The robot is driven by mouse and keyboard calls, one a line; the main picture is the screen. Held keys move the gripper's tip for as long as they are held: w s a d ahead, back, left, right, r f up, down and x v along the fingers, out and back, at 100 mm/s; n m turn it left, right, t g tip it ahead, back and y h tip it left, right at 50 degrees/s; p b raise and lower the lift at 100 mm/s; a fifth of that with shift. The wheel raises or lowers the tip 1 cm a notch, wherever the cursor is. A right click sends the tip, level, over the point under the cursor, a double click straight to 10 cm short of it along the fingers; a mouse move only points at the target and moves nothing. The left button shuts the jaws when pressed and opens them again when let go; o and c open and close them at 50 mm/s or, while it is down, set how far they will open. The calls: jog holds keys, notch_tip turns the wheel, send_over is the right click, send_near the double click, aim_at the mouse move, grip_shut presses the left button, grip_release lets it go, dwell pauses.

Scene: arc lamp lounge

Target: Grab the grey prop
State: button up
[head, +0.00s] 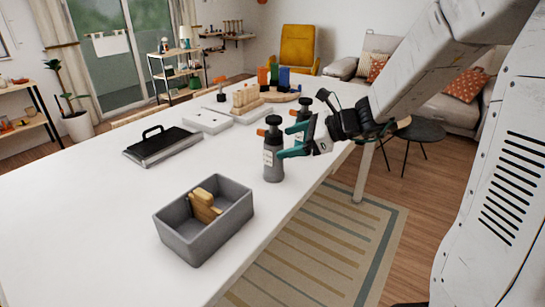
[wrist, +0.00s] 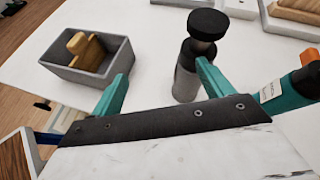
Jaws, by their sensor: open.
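The grey prop looks like a spray bottle (head: 273,158) with a dark head, an orange nozzle and a pale label. It stands upright near the white table's right edge. In the wrist view the grey bottle (wrist: 187,82) shows ahead of my gripper (wrist: 160,72), between its teal fingers and closer to the right one. My gripper (head: 293,146) is open and empty, just right of the bottle in the head view. Whether a finger touches the bottle I cannot tell. A similar bottle (head: 303,104), apparently teal, stands just behind. It also shows at the right in the wrist view (wrist: 284,94).
A grey bin (head: 176,243) with a wooden brush (head: 205,207) stands in front left. A black-handled tray (head: 160,146) and a board with wooden pegs (head: 247,103) lie farther back. The white table (head: 70,215) is clear at left. A side table (head: 421,131) stands beyond.

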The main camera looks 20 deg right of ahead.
aim_at(282, 141)
jog(key=w+d+m, duration=0.1)
jog(key=w+d+f+m+t, duration=0.1)
jog(key=w+d+f+m, duration=0.1)
jog(key=w, duration=0.1)
jog(key=shift+m+t+h, duration=0.3)
jog(key=shift+h, duration=0.1)
jog(key=x, duration=0.7)
jog(key=shift+a+f, duration=0.1)
jog(key=shift+a, duration=0.05)
jog(key=c, duration=1.5)
